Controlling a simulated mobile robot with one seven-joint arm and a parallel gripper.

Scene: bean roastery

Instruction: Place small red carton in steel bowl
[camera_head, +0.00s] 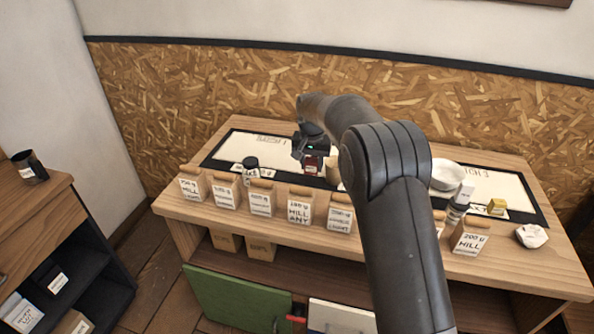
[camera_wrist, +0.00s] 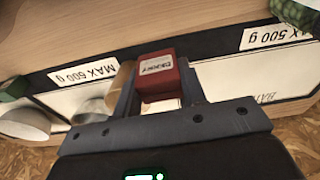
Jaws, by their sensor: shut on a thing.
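The small red carton (camera_head: 313,166) is between the fingers of my gripper (camera_head: 311,158), above the left part of the tabletop. In the wrist view the carton (camera_wrist: 158,86) shows a white label, with a finger of my gripper (camera_wrist: 158,80) on each side. A pale round bowl (camera_head: 446,176) stands on the table to the right of my arm in the head view. In the wrist view a whitish bowl (camera_wrist: 22,124) and a greyish rounded vessel (camera_wrist: 92,109) lie to the left of the carton. I cannot tell for sure which is the steel bowl.
Several labelled bags (camera_head: 300,207) line the table's front edge. A dark-lidded jar (camera_head: 250,171) stands left of my gripper. A tan cylinder (camera_wrist: 123,82) is close beside it. My arm hides the table's middle.

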